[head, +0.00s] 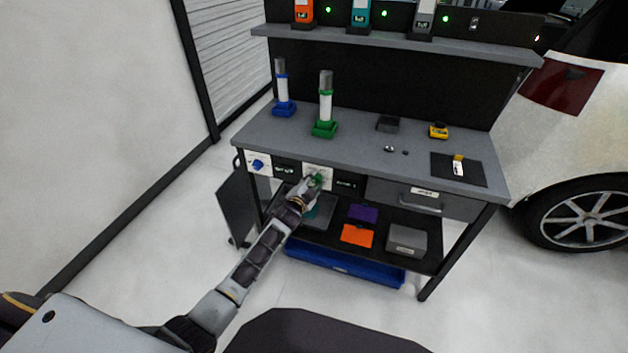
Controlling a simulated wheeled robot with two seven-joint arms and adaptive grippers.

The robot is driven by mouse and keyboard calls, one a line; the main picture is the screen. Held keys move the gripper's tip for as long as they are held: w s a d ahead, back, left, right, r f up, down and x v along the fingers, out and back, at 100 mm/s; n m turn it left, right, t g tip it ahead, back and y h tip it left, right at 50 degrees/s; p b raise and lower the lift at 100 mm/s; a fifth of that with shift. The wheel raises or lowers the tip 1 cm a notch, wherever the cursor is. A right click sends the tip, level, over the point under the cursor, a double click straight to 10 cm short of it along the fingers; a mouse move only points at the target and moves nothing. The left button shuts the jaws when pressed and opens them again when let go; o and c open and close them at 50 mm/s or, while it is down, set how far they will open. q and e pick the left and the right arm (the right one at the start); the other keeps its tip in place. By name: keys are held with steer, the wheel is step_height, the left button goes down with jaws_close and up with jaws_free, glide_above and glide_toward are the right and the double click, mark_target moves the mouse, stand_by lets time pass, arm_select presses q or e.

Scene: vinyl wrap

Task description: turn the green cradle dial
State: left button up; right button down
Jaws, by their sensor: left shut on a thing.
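The green cradle dial (319,179) sits on a white plate (318,169) on the front of the workbench, below the tabletop edge. My left gripper (311,185) is at the dial, shut on it, and hides part of it. The green cradle (324,129) stands on the tabletop above the dial and holds an upright tube (326,100) with a white band and a dark top. My right gripper is not in view.
A blue dial (258,164) is on the front panel to the left, below a blue cradle (284,108). A drawer (425,198) is at the right. The lower shelf holds a purple item (362,213), an orange item (357,236) and a grey box (407,239).

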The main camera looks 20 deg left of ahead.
arm_select(q)
steer(key=shift+a+n, duration=0.1)
steer(key=shift+n, duration=0.5)
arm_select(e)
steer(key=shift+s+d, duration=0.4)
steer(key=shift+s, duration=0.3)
arm_select(q)
steer(key=o, duration=1.1)
steer(key=shift+c, duration=0.2)
steer(key=s+a+r, duration=0.1)
steer(key=s, duration=1)
steer(key=shift+s+a+r, duration=0.2)
steer(key=shift+s+r, duration=0.15)
steer(key=shift+r, duration=0.05)
steer(key=shift+n, duration=0.4)
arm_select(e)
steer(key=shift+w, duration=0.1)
